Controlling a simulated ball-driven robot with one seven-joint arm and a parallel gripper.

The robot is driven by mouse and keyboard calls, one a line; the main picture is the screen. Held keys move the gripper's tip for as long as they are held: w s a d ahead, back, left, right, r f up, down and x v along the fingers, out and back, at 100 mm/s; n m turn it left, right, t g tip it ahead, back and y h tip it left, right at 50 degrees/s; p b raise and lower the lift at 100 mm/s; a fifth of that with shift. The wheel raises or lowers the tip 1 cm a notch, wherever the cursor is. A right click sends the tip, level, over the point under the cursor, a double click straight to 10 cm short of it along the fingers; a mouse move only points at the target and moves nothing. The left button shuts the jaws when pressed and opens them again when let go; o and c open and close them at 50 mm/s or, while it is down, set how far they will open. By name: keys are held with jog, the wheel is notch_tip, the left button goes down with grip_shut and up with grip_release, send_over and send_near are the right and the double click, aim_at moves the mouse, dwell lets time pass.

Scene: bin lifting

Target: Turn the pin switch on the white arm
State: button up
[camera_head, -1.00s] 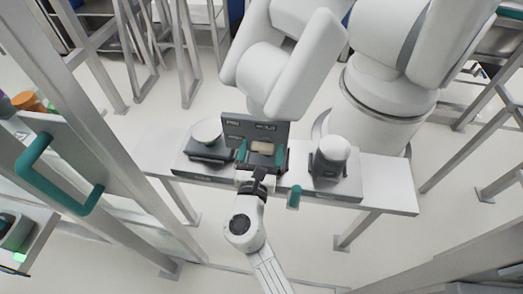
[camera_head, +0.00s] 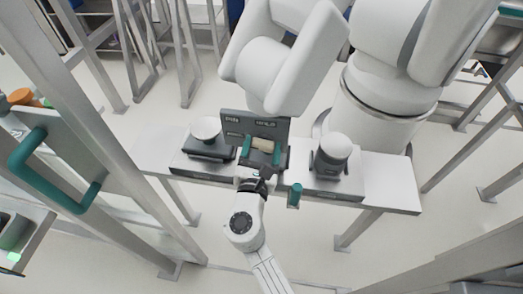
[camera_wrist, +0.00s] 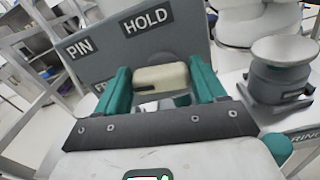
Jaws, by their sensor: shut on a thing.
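A beige block-shaped knob (camera_head: 263,145) sits on the front of a dark grey panel (camera_head: 228,126), and I take it to be the pin switch. My gripper (camera_head: 262,151) has its teal fingers on either side of the knob. The wrist view shows the knob (camera_wrist: 160,77) held between the two fingers of my gripper (camera_wrist: 163,82). Labels PIN and HOLD on the panel (camera_wrist: 180,40) look tilted there; a third label is partly hidden. The large white arm (camera_head: 290,62) rises behind the panel.
The panel stands on a narrow white bench (camera_head: 388,185). A round-topped grey device (camera_head: 205,132) is left of it and another (camera_head: 334,150) right. A teal post (camera_head: 295,194) is at the bench's front edge. A metal frame with a teal handle (camera_head: 40,175) stands at left.

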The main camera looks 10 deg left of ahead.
jog(key=m+b, duration=0.3)
jog(key=shift+d+f+m, duration=0.1)
jog(key=shift+f+m, duration=0.1)
jog(key=shift+m, duration=0.1)
jog(key=shift+c, duration=0.5)
jog(key=m+b, duration=0.4)
jog(key=shift+d+m+b, duration=0.15)
jog(key=shift+m+b, duration=0.15)
jog(key=shift+b, duration=0.05)
jog(key=m+b, duration=0.5)
jog(key=shift+d, duration=0.15)
jog(key=shift+d+r+m+b, duration=0.1)
jog(key=shift+m+b, duration=0.9)
jog(key=shift+m, duration=0.4)
jog(key=shift+w+r, duration=0.1)
jog(key=o, duration=0.8)
jog(key=shift+d+m, duration=0.1)
jog(key=shift+m, duration=0.2)
jog(key=shift+c, duration=0.2)
jog(key=o, duration=0.3)
